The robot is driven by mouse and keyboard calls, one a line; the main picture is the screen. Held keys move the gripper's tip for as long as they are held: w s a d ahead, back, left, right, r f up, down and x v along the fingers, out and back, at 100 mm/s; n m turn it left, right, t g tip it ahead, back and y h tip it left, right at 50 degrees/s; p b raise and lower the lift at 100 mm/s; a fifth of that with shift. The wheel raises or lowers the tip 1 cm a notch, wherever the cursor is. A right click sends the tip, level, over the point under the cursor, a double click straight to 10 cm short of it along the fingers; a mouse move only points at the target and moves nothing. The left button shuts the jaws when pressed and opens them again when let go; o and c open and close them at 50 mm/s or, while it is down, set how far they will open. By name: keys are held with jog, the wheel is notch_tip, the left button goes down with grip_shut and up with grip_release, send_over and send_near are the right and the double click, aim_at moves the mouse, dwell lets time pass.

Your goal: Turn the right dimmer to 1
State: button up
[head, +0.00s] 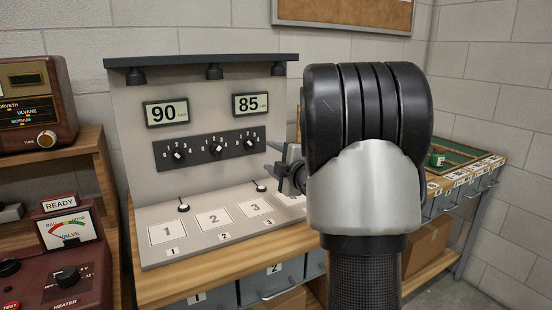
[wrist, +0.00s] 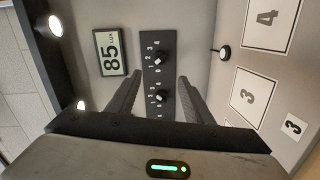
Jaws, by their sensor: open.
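The right dimmer (head: 249,143) is a small black knob with a white mark, at the right end of a dark strip (head: 199,158) on the upright panel. It also shows in the wrist view (wrist: 156,61), with small numerals around it; I cannot read its setting for sure. The middle dimmer (head: 216,149) is also visible in the wrist view (wrist: 161,97). The left dimmer (head: 179,155) is at the strip's other end. My gripper (wrist: 160,77) is open and empty, facing the strip, its jaws apart from the knobs. In the head view my arm partly hides it.
Displays read 90 (head: 166,113) and 85 (head: 251,105). A lamp shelf (head: 200,60) overhangs the panel. Numbered plates (head: 213,219) and small round pieces (head: 261,188) are on the base below. A red meter unit (head: 70,240) stands at left, a green tray (head: 462,158) at right.

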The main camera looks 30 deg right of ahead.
jog(key=shift+s, duration=1.2)
jog(key=shift+r, duration=0.1)
jog(key=s+a+r+m+g+h, duration=0.2)
jog(key=s+a+r+m+g, duration=0.25)
jog(key=s+a+m, duration=0.45)
jog(key=s+a+f+m+g+y, duration=0.1)
jog(key=s+a+f+m+g, duration=0.2)
jog(key=s, duration=0.5)
jog(key=s+a+f+m+g, duration=0.1)
jog(key=s+a+f, duration=0.2)
jog(key=s+a, duration=0.4)
jog(key=s+a+f+m+g+y, duration=0.1)
jog(key=s+a+f+m+g, duration=0.25)
jog(key=s, duration=0.65)
notch_tip(320, 180, up, 26)
jog(key=s+p, duration=0.1)
jog(key=p, duration=2.5)
jog(key=shift+f+n, duration=0.2)
jog(key=shift+n, duration=0.15)
